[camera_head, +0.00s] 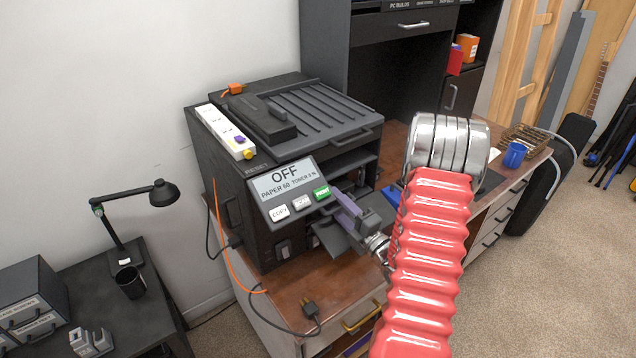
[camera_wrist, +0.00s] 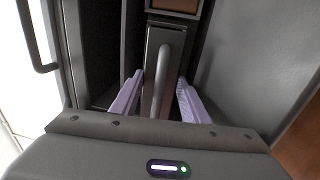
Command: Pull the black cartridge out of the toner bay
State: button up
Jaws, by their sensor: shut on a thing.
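My gripper (camera_head: 345,205), with lavender fingers, is at the printer's front, right of the screen. In the wrist view my gripper (camera_wrist: 160,80) has one finger on each side of the upright grey handle (camera_wrist: 161,70) of the black cartridge (camera_wrist: 152,38). It is shut on that handle. The cartridge sits in a narrow slot between dark walls. How deep it sits cannot be told. In the head view my gripper and arm hide the cartridge.
A white power strip (camera_head: 225,132) lies on the printer's top. An orange cord (camera_head: 228,240) hangs down its left side, and a black plug (camera_head: 310,308) lies on the wooden desk. A grey panel (camera_wrist: 250,50) stands close right of the slot. A blue mug (camera_head: 515,155) is far right.

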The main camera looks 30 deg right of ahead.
jog(key=c, duration=0.4)
jog(key=shift+r, duration=0.1)
grip_shut()
jog(key=shift+s, duration=0.1)
jog(key=s, duration=1)
jog(key=shift+s+d, duration=0.15)
jog(key=shift+s, duration=0.25)
dwell(1.5)
jog(key=shift+g, duration=0.5)
dwell(0.5)
